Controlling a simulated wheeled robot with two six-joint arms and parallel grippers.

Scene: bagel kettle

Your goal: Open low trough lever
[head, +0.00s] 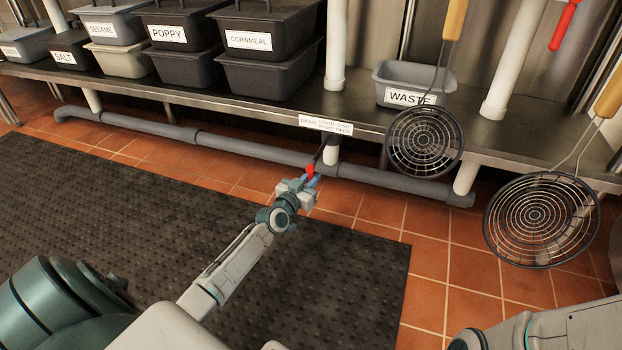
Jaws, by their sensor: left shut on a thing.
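A small red lever (310,169) shows just below the front edge of the steel shelf, by the grey pipe. My left gripper (308,181) is at the lever, its jaws shut on it; the fingers hide part of the lever. A dark thin stem runs up from the red part toward the shelf edge. A white label (326,124) with small print sits on the shelf edge above it. My right gripper is not in view; only part of my right arm shows at the lower right.
The steel shelf (270,110) holds lidded bins and a grey WASTE bin (414,84). The grey pipe (245,147) runs low along its front. Two round wire skimmers (424,141) (541,219) hang at the right. A black mat (110,210) covers much of the tile floor.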

